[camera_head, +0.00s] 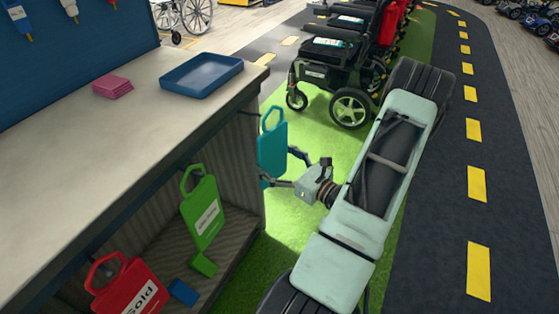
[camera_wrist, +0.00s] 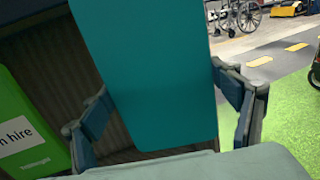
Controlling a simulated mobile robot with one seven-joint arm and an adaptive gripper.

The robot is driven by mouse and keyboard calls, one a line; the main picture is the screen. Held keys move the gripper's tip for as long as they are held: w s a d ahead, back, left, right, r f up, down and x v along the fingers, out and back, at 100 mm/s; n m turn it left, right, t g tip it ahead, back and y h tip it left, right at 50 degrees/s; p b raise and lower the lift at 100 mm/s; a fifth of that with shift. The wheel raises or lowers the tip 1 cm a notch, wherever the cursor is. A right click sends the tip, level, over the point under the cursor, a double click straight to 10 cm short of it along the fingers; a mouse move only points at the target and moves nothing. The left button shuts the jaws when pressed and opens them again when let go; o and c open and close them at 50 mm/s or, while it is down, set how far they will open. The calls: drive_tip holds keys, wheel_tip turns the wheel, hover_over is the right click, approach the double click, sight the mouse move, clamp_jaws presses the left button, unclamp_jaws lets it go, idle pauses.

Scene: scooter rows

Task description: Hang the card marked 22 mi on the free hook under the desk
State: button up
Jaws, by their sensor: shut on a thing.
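A teal card (camera_head: 272,152) with a loop handle at its top hangs upright beside the desk's (camera_head: 150,100) right end; no marking on it can be read. My gripper (camera_head: 281,168) is shut on its lower part, with one finger at each side edge. In the wrist view the teal card (camera_wrist: 150,70) fills the middle between the fingers. A thin dark hook (camera_head: 246,113) sticks out under the desktop near the card's loop; I cannot tell whether it passes through the loop.
Under the desk hang a green card (camera_head: 205,212), reading "On hire" in the wrist view (camera_wrist: 20,125), and a red "Sold" card (camera_head: 130,290). Blue (camera_head: 183,292) and green (camera_head: 203,264) blocks lie below. A blue tray (camera_head: 202,76) and pink cards (camera_head: 113,87) sit on top.

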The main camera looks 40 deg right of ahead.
drive_tip(key=w+a+f+b, duration=0.2)
drive_tip(key=w, duration=0.4)
drive_tip(key=shift+a+f, duration=0.25)
idle(0.6)
drive_tip(key=shift+w, duration=0.1)
idle(0.4)
drive_tip(key=o, duration=1)
drive_tip(key=s, duration=0.4)
drive_tip(key=s+d, duration=0.1)
drive_tip(key=s, duration=0.7)
drive_tip(key=shift+d, duration=0.3)
